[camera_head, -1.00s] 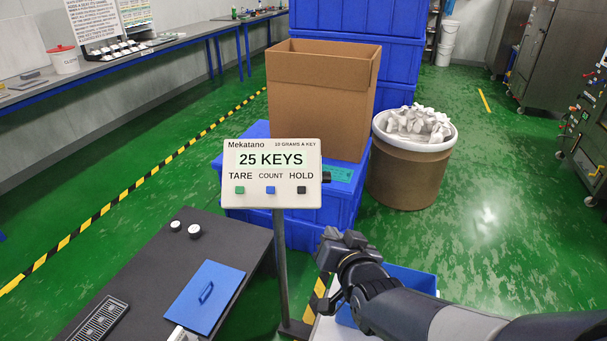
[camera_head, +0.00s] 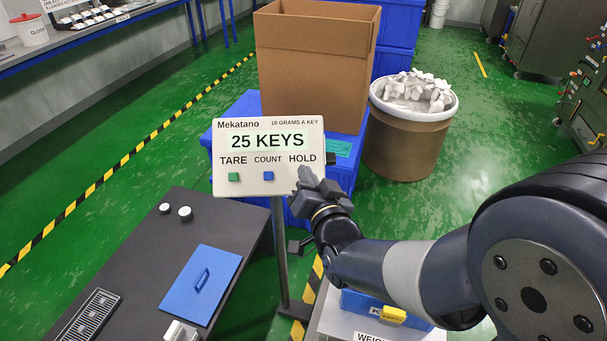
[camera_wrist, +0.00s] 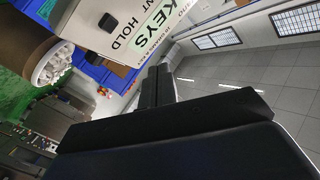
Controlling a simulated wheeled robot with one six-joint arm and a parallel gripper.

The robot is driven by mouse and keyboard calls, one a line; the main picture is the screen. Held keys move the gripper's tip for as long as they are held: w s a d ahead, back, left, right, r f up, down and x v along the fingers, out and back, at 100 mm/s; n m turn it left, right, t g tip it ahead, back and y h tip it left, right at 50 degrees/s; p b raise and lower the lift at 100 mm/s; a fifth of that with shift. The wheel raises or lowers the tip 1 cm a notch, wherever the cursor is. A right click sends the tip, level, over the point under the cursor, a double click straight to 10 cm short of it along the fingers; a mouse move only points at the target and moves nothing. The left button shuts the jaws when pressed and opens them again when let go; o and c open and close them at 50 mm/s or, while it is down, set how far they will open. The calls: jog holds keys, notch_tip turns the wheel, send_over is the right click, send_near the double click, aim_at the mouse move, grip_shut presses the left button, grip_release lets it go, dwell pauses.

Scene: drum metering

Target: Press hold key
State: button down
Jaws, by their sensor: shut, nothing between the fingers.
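The white Mekatano panel (camera_head: 230,158) stands on a post and reads 25 KEYS, with a green key (camera_head: 233,177) under TARE and a blue key (camera_head: 268,175) under COUNT. The dark hold key (camera_wrist: 107,22) shows in the wrist view, beside the word HOLD, apart from the dark fingers (camera_wrist: 157,80). My gripper is shut and empty. Whether it touches the panel cannot be told from the head view.
A cardboard box (camera_head: 312,70) stands on blue crates behind the panel. A drum (camera_head: 405,140) of white pieces stands to the right. A dark table (camera_head: 130,250) with a blue lid (camera_head: 202,285) lies at the left. A blue bin (camera_head: 375,308) is below my arm.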

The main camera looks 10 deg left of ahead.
jog(key=w+a+f+b, duration=0.1)
jog(key=w+f+b, duration=0.3)
jog(key=w+f, duration=0.1)
jog(key=shift+w+f, duration=0.35)
jog(key=shift+f, duration=0.1)
jog(key=shift+a, duration=0.1)
jog(key=shift+f+b, duration=0.15)
jog(key=shift+b, duration=0.2)
dwell(1.5)
jog(key=shift+w+f+b, duration=0.2)
jog(key=shift+w+b, duration=0.1)
jog(key=shift+b, duration=0.15)
jog(key=shift+w+a+f+b, duration=0.1)
jog(key=shift+w+f+b, duration=0.1)
jog(key=shift+b, duration=0.25)
dwell(0.5)
jog(key=shift+r, duration=0.1)
dwell(0.3)
jog(key=shift+s+r, duration=0.45)
jog(key=shift+s, duration=0.05)
